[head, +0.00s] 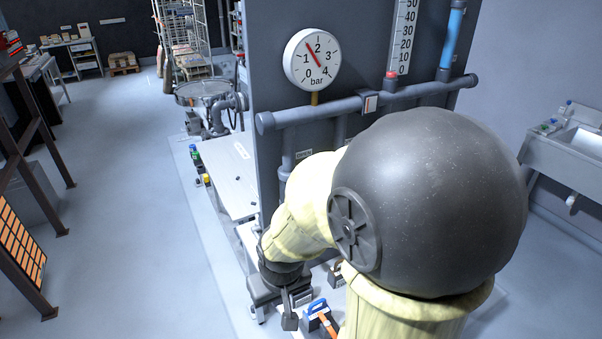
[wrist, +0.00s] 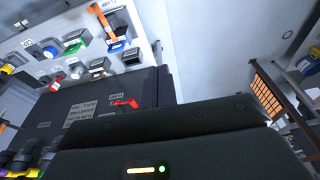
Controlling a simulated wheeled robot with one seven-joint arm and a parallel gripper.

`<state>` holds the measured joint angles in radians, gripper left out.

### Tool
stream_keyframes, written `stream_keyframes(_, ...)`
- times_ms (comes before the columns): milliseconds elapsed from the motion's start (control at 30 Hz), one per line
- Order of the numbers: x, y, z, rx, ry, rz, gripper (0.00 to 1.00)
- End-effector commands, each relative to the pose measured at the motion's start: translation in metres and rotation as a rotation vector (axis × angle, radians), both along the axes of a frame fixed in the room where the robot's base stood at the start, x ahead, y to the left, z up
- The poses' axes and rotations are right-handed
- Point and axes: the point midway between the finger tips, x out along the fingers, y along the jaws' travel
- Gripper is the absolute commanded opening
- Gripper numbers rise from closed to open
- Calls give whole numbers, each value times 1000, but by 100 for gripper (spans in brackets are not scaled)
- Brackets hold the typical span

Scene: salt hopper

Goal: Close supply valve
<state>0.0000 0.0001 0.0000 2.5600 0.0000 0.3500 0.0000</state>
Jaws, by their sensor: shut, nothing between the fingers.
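My gripper (head: 290,320) is shut and empty, pointing down at the lower middle of the head view, left of a blue handle (head: 317,307) and an orange lever (head: 328,323). The blue handle (wrist: 117,46) and orange lever (wrist: 102,22) are on a pale panel above. Labels are too small to read, so I cannot tell which is the supply valve.
A pressure gauge (head: 312,60) points between 1 and 2 bar. A grey pipe (head: 330,111) crosses the dark wall. My arm hides much of the lower right. A sink (head: 575,143) is at the right. The floor (head: 120,220) at left is clear.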

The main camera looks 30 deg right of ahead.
Motion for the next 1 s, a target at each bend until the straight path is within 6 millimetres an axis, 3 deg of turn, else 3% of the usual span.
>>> stream_keyframes(167,2,-1,2,-1,-3,1,0)
stream_keyframes(367,37,-10,26,-26,-37,24,0)
stream_keyframes(467,66,-22,54,-56,-64,46,0)
stream_keyframes(700,125,-61,146,-167,-129,89,0)
stream_keyframes(900,142,-92,220,-257,-162,92,0)
stream_keyframes(1000,143,-100,239,-279,-167,91,0)
